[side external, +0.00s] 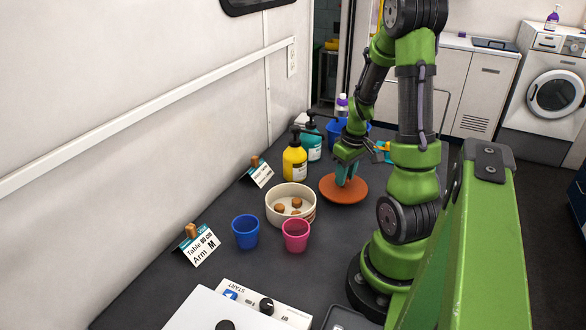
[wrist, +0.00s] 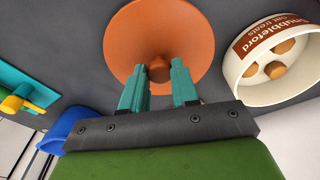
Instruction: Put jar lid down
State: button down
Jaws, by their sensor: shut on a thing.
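The jar lid (side external: 343,192) is a wide orange-brown disc with a small round knob in its middle. It also shows in the wrist view (wrist: 185,35), at the top centre. My gripper (side external: 347,174) is above the lid, pointing down, with its teal fingers (wrist: 159,82) shut on the knob. I cannot tell whether the lid touches the dark table (side external: 331,239). A cream round treat jar (side external: 286,219) stands open just left of the lid, with several brown treats inside.
A blue cup (side external: 246,232) and a pink cup (side external: 296,236) stand in front of the jar. Yellow (side external: 294,163) and teal (side external: 311,145) pump bottles and a blue container (side external: 333,130) stand behind. Two sign cards (side external: 201,246) (side external: 259,172) line the left. Some table is bare right of the pink cup.

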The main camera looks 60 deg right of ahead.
aim_at(348, 188)
jog(key=shift+f, duration=1.1)
jog(key=shift+f, duration=0.1)
jog(key=c, duration=0.8)
grip_release()
jog(key=shift+c, duration=0.2)
notch_tip(348, 188, up, 12)
jog(key=s, duration=0.1)
jog(key=w+a+r+t, duration=0.2)
jog(key=w+a+r, duration=0.15)
jog(key=a, duration=0.45)
jog(key=w+a+r+t, duration=0.1)
jog(key=w+a+r, duration=0.2)
jog(key=w+a, duration=0.3)
jog(key=s+a+r+t+y, duration=0.1)
jog(key=a+r, duration=0.1)
jog(key=a, duration=0.5)
jog(key=s+a+r+t+y, duration=0.1)
jog(key=a+t, duration=0.1)
jog(key=a, duration=0.6)
jog(key=shift+s+r+y, duration=0.3)
jog(key=shift+s+r, duration=0.1)
